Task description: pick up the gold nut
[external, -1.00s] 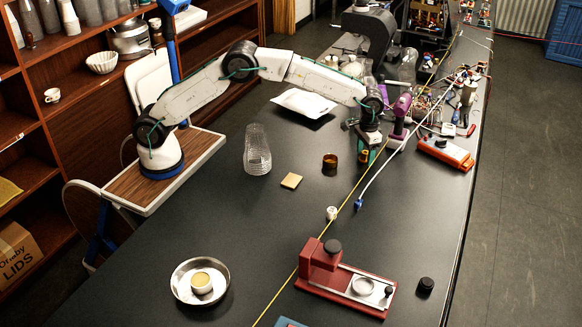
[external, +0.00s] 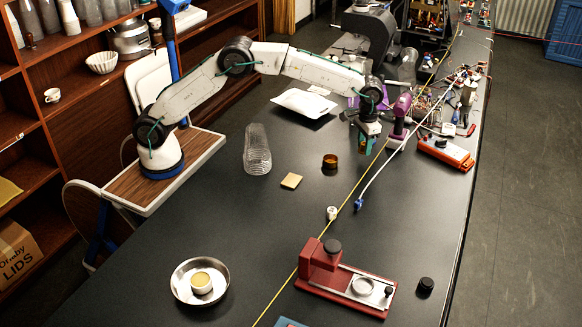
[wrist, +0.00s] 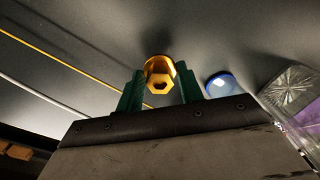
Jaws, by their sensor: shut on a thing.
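In the external view my gripper (external: 367,147) points down at the far right part of the dark bench, just left of the purple tool (external: 402,108). It appears a little above the bench top. The nut is not clear in the external view.
A white hose (external: 385,168) runs close by. An orange device (external: 447,153) lies right.

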